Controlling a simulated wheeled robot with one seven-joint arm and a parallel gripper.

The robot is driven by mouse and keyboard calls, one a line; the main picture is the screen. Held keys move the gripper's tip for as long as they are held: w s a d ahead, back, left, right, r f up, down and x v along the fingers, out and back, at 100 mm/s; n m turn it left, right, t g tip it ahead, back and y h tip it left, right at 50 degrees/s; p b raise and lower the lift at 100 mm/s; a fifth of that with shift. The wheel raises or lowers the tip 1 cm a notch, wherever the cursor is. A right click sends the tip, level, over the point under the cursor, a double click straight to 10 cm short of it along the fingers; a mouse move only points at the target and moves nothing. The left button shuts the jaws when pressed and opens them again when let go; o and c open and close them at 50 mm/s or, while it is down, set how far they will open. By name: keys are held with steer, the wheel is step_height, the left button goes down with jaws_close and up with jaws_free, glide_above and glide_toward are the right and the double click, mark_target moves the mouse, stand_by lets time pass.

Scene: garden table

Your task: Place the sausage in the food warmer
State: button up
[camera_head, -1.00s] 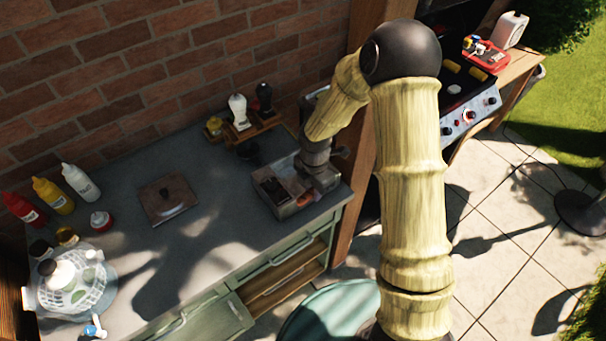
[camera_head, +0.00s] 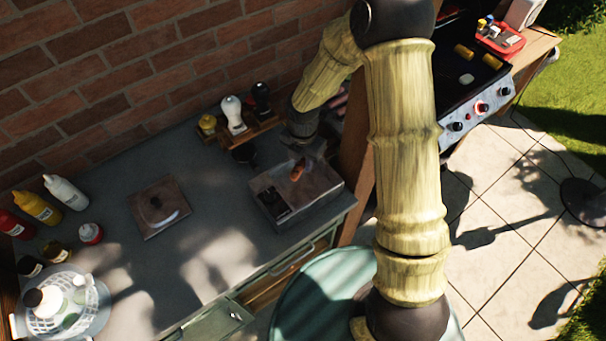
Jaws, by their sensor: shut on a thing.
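The food warmer (camera_head: 326,194) is an open grey metal box at the right end of the counter. Its left part has dark compartments. The sausage (camera_head: 297,170) is small and reddish-brown, and it looks tilted near upright over the back part of the warmer. My gripper (camera_head: 299,158) is above the warmer's back edge, shut on the sausage's upper end. The fingertips are small and dark here. I cannot tell whether the sausage's lower end touches the warmer.
A square metal lid (camera_head: 157,206) lies on the counter (camera_head: 215,200). A rack with shakers (camera_head: 233,115) stands behind the warmer. The grill (camera_head: 470,85) is at right, past a wooden post (camera_head: 357,150).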

steer(key=shift+w, duration=0.2)
steer(key=shift+s+d, duration=0.1)
steer(key=shift+s, duration=0.2)
steer(key=shift+s+f, duration=0.15)
steer(key=shift+s, duration=0.05)
steer(key=p, duration=0.2)
glide_above(304, 186)
step_height(304, 186, down, 5)
steer(key=shift+f, duration=0.2)
steer(key=shift+f, duration=0.15)
steer(key=shift+f+p, duration=0.4)
steer(key=shift+f, duration=1.55)
